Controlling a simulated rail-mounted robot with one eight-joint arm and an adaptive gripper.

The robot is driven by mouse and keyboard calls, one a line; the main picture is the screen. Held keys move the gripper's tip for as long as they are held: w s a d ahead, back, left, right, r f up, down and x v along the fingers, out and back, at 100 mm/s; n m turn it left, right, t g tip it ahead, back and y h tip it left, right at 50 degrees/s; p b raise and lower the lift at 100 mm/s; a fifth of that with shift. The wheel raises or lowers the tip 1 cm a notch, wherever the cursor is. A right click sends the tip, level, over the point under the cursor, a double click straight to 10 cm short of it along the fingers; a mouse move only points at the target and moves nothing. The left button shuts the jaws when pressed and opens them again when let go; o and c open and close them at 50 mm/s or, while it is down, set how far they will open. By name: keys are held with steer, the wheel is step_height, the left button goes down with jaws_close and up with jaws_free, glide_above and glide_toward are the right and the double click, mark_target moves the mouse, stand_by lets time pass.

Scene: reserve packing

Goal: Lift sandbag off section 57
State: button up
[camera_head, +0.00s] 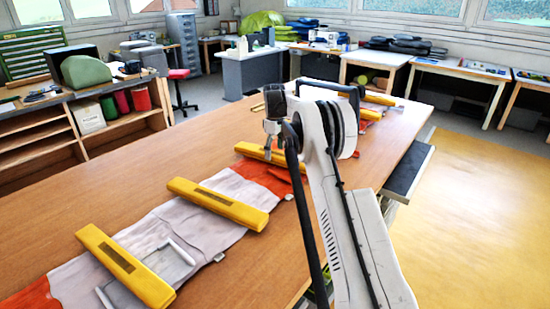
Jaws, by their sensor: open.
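Several yellow sandbags lie across a long strip of grey and orange-red fabric on the wooden table (130,175). One sandbag (125,267) is at the near left and another sandbag (217,204) is in the middle, both on the grey fabric (200,230). A third sandbag (262,152) lies farther along, by the orange-red fabric (262,174). My gripper (270,158) is beside or over this third sandbag, pointing down; contact cannot be told. Its fingers are small and partly hidden by my arm. No section number can be read, so section 57 cannot be picked out.
More yellow sandbags (379,99) lie at the far end of the table, partly behind my arm. A clear plate-like piece (165,256) lies on the near grey fabric. Shelving with spools (122,102) stands at the left. Bare tabletop lies left of the fabric.

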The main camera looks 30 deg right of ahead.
mark_target(275, 153)
step_height(275, 153, down, 3)
steer(key=shift+d+f, duration=0.15)
steer(key=shift+f, duration=0.05)
steer(key=shift+c, duration=0.5)
jaws_close()
